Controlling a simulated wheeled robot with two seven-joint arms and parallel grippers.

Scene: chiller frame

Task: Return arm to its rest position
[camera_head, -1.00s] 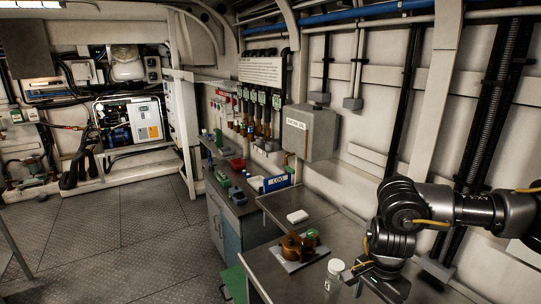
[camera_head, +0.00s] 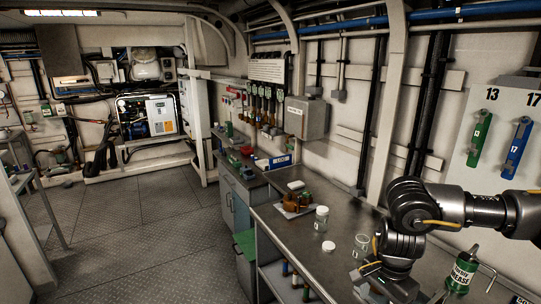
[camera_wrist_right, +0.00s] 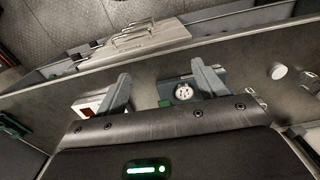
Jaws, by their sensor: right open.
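My right arm comes in from the right in the head view. Its gripper (camera_head: 372,278) points down over the near part of the metal workbench (camera_head: 292,240). In the right wrist view the two grey fingers of the right gripper (camera_wrist_right: 160,80) stand wide apart with nothing held between them. Beyond and below them lie a red and white item (camera_wrist_right: 92,103) and a teal item with a white round face (camera_wrist_right: 183,91). My left gripper is in neither view.
On the bench stand a lidded jar (camera_head: 321,219), an open glass jar (camera_head: 361,246), a copper-coloured device (camera_head: 296,202) and a green grease can (camera_head: 461,273) near the right arm. A grey wall box (camera_head: 306,119) hangs behind. The floor (camera_head: 130,240) at left is clear.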

